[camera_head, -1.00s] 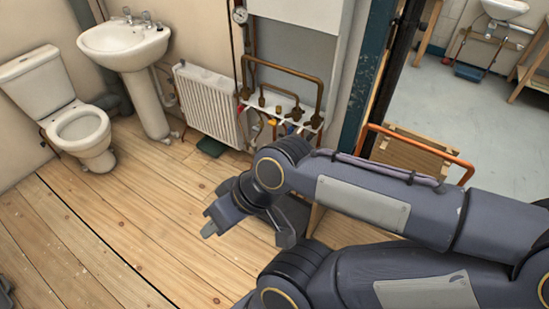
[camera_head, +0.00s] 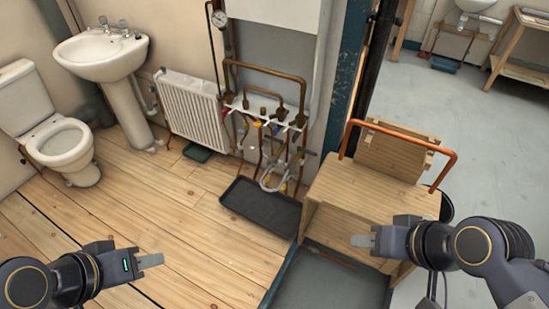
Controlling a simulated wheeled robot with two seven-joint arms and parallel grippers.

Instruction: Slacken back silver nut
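A cluster of pipes and fittings (camera_head: 262,122) stands below the grey wall panel, right of the radiator. It has copper loops, brass parts and a pale grey curved piece low down. The back silver nut is too small to pick out among them. My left gripper (camera_head: 150,261) is over the wooden floor at the lower left, apart from the pipes. My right gripper (camera_head: 362,241) is in front of the wooden bench at the lower right, also apart from the pipes. Each gripper shows edge-on, so its finger gap is hidden. I see nothing held in either.
A black tray (camera_head: 262,206) lies on the floor under the pipes. A wooden bench (camera_head: 375,190) with a copper pipe loop (camera_head: 400,136) stands at right. A radiator (camera_head: 193,108), basin (camera_head: 102,52) and toilet (camera_head: 60,145) line the left. The middle floor is clear.

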